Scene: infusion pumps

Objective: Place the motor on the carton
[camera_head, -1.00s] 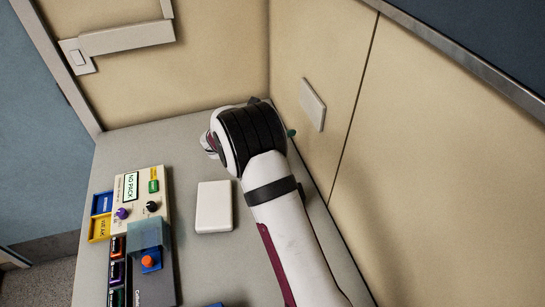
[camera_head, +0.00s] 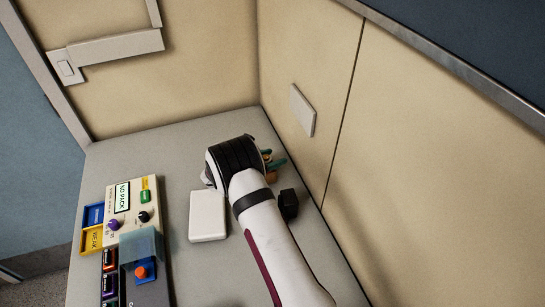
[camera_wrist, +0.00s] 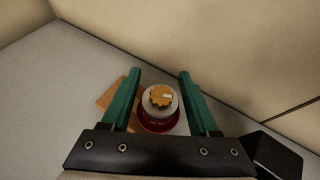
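A round grey part with an orange gear on top and a red base, apparently the motor (camera_wrist: 160,98), shows in the wrist view. A flat orange-brown piece, apparently the carton (camera_wrist: 108,97), lies to its left, partly hidden behind the left finger. My gripper (camera_wrist: 159,72) has two green fingers spread apart, one on each side of the round part, with visible gaps. I cannot tell how far above it they are. In the head view my gripper (camera_head: 277,162) shows at the right of my wrist, and an orange-brown bit (camera_head: 271,176) shows just below it.
A black block (camera_head: 288,204) stands right of my arm, and also at the right edge of the wrist view (camera_wrist: 272,158). A white box (camera_head: 207,216) lies left of my arm. A pump panel (camera_head: 133,212) and coloured modules fill the table's left. The wall is close on the right.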

